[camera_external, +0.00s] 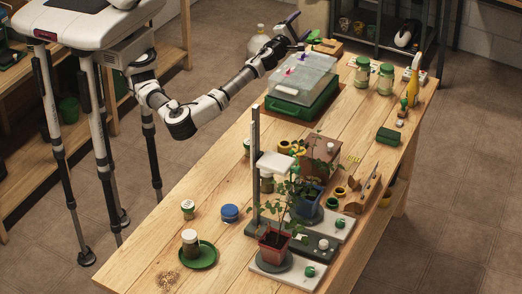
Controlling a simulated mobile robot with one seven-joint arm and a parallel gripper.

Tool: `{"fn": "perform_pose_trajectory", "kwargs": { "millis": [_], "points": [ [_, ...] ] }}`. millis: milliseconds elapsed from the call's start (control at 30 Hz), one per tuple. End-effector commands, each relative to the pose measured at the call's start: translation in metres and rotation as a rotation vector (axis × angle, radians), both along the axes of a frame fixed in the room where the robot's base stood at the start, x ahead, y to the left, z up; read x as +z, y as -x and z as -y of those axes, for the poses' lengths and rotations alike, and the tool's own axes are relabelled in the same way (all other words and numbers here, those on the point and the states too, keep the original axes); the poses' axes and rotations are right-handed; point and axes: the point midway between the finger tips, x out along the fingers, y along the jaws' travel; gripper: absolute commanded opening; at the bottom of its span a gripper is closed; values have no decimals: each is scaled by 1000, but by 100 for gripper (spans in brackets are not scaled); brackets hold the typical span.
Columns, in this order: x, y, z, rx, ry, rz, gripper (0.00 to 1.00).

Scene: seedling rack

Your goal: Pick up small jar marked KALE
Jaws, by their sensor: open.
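No label reading KALE can be made out at this size. Candidate small jars stand on the wooden table: a white-lidded jar (188,209) at the near left, and another pale-lidded jar (190,243) on a green saucer (211,258). My gripper (301,42) is at the far end of the table, above and behind the clear-lidded green propagator box (305,107). It is open, small in view, and far from the near-left jars.
Two larger green jars (386,79) stand at the far right. A blue-lidded tub (230,213), a potted seedling (274,243) and a stand with a tall post (255,165) occupy the near middle. The near-left table is mostly clear.

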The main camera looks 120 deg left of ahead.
Motion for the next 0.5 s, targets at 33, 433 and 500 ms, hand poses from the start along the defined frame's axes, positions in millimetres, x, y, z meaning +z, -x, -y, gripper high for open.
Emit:
{"fn": "perform_pose_trajectory", "kwargs": {
  "millis": [33, 433, 500],
  "points": [
    [-14, 24, -12, 88, 75, 86, 67],
    [-201, 129, 22, 744, 918, 575, 67],
    [-230, 126, 50, 834, 1109, 620, 67]
  ]
}}
